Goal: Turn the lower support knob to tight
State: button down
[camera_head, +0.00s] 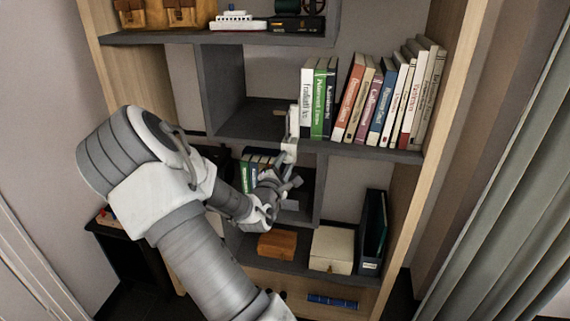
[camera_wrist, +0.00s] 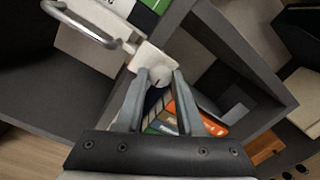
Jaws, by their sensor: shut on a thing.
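A white support (camera_head: 291,148) stands upright in front of the bookshelf, seen nearly edge-on in the head view. In the wrist view, its white plate (camera_wrist: 152,54) is near the top centre, with a curved metal handle (camera_wrist: 84,26) to its upper left. A small pale knob (camera_wrist: 160,78) sits at the plate's lower end. My gripper (camera_wrist: 161,80) has one finger on each side of the knob and is shut on it. In the head view, my gripper (camera_head: 285,178) is just below the support, and the knob is too small to make out. The knob's turn position cannot be told.
The bookshelf (camera_head: 350,150) stands close behind my gripper. Upright books (camera_head: 372,103) fill its middle shelf at right. An orange-brown box (camera_head: 277,245), a cream box (camera_head: 332,249) and a dark file holder (camera_head: 373,232) stand on a lower shelf. A grey curtain (camera_head: 500,190) hangs at right.

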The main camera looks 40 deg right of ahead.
jog(key=m+b, duration=0.1)
jog(key=m, duration=0.3)
jog(key=shift+m, duration=0.3)
jog(key=m+b, duration=0.1)
jog(key=m, duration=0.3)
jog(key=shift+y+b, duration=0.3)
jog(key=shift+b, duration=0.05)
jog(key=m+b, duration=0.3)
jog(key=m, duration=0.2)
jog(key=shift+s+d, duration=0.1)
jog(key=shift+m+t+y+b, duration=0.4)
jog(key=shift+m+b, duration=1.35)
jog(key=shift+m, duration=0.15)
jog(key=shift+r, duration=0.1)
jog(key=c, duration=0.5)
grip_release()
